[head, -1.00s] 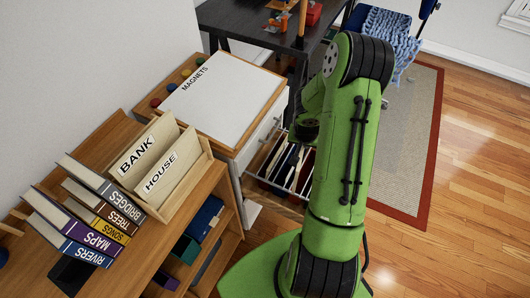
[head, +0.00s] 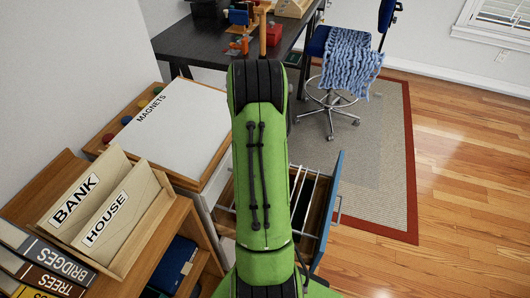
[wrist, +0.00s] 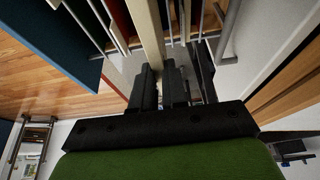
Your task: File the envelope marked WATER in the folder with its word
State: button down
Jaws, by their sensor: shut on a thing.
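My gripper (wrist: 160,88) shows in the wrist view, its dark fingers shut on a thin cream item (wrist: 146,28) seen edge-on, probably the envelope. No word can be read on it. It reaches in among the metal rails of an open drawer (head: 333,192), which has a blue front. Dark and red folder edges (wrist: 118,14) show beside the cream item in the wrist view. The folders' words cannot be read. In the head view my green arm hides the gripper, the cream item and most of the drawer's inside.
A wooden rack (head: 152,222) holds envelopes marked BANK (head: 75,200) and HOUSE (head: 105,220). Several books (head: 45,265) stand near it. A white MAGNETS board (head: 178,125) lies on the cabinet. A dark desk (head: 185,42) and a blue chair (head: 320,40) stand behind. Open floor lies right.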

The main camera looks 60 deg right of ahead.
notch_tip(320, 180, down, 11)
jog(key=b, duration=0.9)
jog(key=shift+f, duration=0.1)
jog(key=c, duration=1.1)
grip_release()
jog(key=p+v, duration=0.4)
jog(key=v, duration=1.2)
jog(key=shift+d, duration=0.1)
jog(key=shift+w, duration=0.1)
